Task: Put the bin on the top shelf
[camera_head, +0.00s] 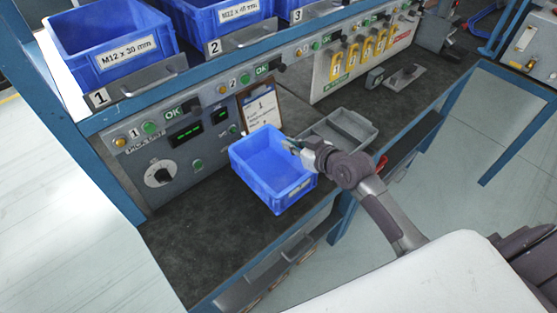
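The blue bin (258,183) is an empty open box with a pale label on its front. It is at the bench top (205,235), near the front edge; I cannot tell whether it rests fully on it. My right gripper (294,147) is at the bin's right rim, with fingertips over the wall. Whether the fingers are closed on the rim is too small to tell. The top shelf (70,72) runs along the upper left and holds blue bins labelled M12 x 30 mm (125,52) and M12 x 40 mm (238,12). My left gripper is not in view.
A grey divided tray (352,122) sits right of the bin, close to my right wrist. A clipboard (262,108) leans behind the bin. A control panel (185,160) with a knob and buttons stands below the shelf. The left part of the bench top is clear.

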